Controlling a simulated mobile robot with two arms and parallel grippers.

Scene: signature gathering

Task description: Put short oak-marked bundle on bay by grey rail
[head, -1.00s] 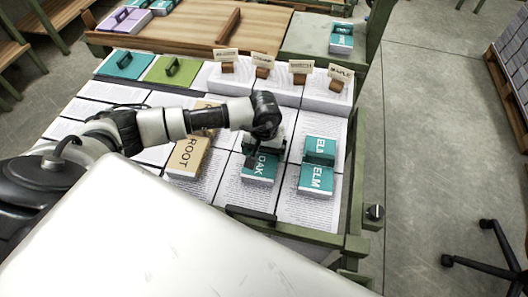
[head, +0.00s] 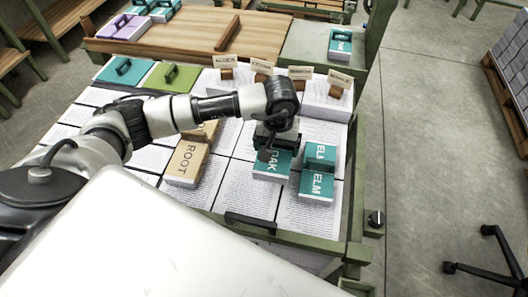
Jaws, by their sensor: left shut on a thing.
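The teal-topped oak-marked bundle (head: 272,172) is in the jaws of my left gripper (head: 268,152). The gripper is shut on it from above and hides part of its label. The bundle appears held just above the printed page stacks, close to the left of the teal ELM bundle (head: 317,187). A second teal bundle with a partly hidden label (head: 319,153) lies behind that one. I cannot pick out a grey rail for certain. A wooden tray (head: 175,36) with a wooden divider (head: 228,33) lies at the back. My right gripper is not in view.
A tan ROOT bundle (head: 184,166) lies left of the gripper. Small label cards on wooden blocks (head: 303,73) stand behind the arm. Teal (head: 122,71) and green (head: 172,76) handled covers sit at back left. Another teal bundle (head: 340,45) stands on the green side ledge (head: 310,45).

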